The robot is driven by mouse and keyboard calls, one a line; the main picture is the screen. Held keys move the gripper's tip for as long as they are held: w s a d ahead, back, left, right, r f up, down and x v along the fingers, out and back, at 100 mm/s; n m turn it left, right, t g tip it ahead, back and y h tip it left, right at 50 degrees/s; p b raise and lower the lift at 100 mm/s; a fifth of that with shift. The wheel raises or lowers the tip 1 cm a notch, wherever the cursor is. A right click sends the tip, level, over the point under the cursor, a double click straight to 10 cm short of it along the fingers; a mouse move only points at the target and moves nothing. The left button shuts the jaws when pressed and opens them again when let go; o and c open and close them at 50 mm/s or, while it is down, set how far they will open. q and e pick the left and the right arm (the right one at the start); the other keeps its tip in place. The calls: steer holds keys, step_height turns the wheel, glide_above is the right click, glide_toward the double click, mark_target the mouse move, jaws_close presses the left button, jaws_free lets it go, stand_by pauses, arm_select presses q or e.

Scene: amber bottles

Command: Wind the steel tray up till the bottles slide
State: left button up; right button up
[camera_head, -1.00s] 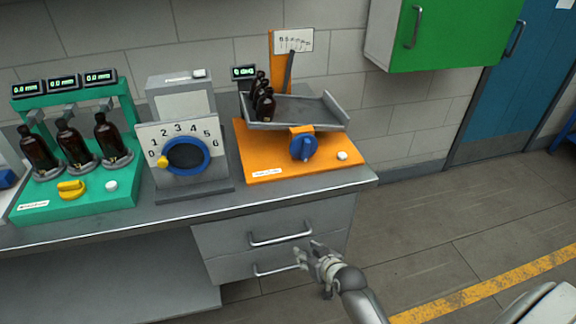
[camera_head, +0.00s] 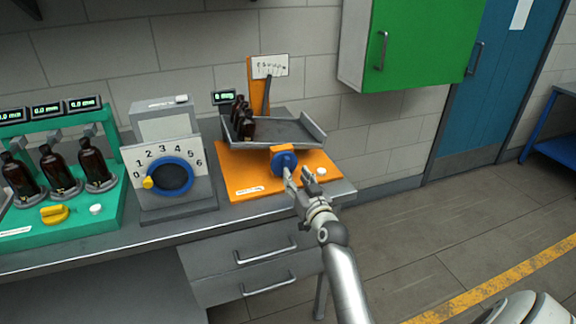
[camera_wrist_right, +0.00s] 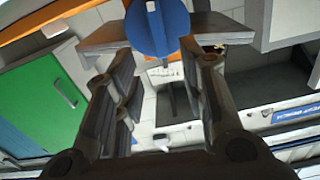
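The steel tray (camera_head: 278,131) sits on the orange stand (camera_head: 240,177) and looks about level in the head view. Several dark amber bottles (camera_head: 247,126) stand at its left end. A blue knob (camera_head: 284,161) is on the front of the stand below the tray. My right gripper (camera_head: 300,176) is open just in front of the knob, its fingers pointing at it. In the right wrist view the blue knob (camera_wrist_right: 158,28) lies ahead, between and beyond the open fingers (camera_wrist_right: 158,60); I cannot tell whether they touch it. My left gripper is not in view.
A small display (camera_head: 224,97) stands behind the tray's left end. A grey dial box (camera_head: 168,170) and a green stand (camera_head: 70,205) with more bottles (camera_head: 54,172) are to the left on the bench. A green cabinet (camera_head: 405,40) hangs at the upper right.

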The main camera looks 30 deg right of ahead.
mark_target(288, 164)
steer(key=x, duration=0.7)
steer(key=shift+w, duration=0.1)
jaws_close()
